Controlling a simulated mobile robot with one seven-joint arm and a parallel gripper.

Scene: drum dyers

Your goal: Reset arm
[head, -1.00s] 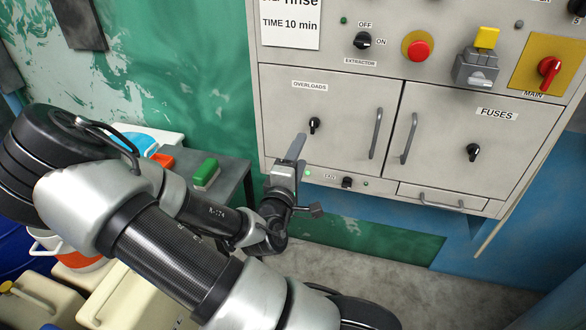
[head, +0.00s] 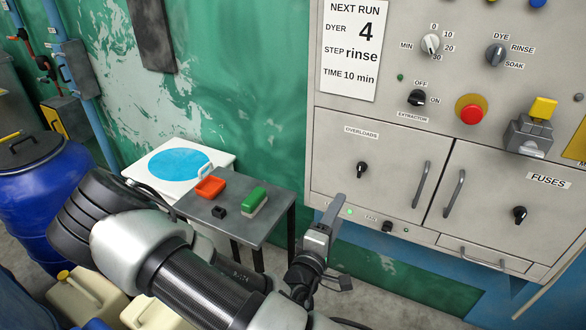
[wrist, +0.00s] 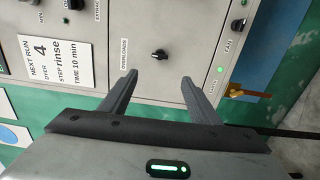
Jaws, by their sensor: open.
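My gripper (head: 327,222) is in front of the lower left of the grey control cabinet (head: 375,190), just below the overloads door (head: 385,160). In the wrist view my gripper (wrist: 160,88) has its two fingers spread apart with nothing between them. The overloads knob (wrist: 160,55) shows beyond the fingertips, apart from them. My arm reaches up from the bottom of the head view, bent at the elbow.
A small grey table (head: 275,200) with a green brush (head: 254,200) and an orange-red tray (head: 210,187) stands left of my gripper. A blue drum (head: 40,190) and cream jerrycans (head: 90,297) are at left.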

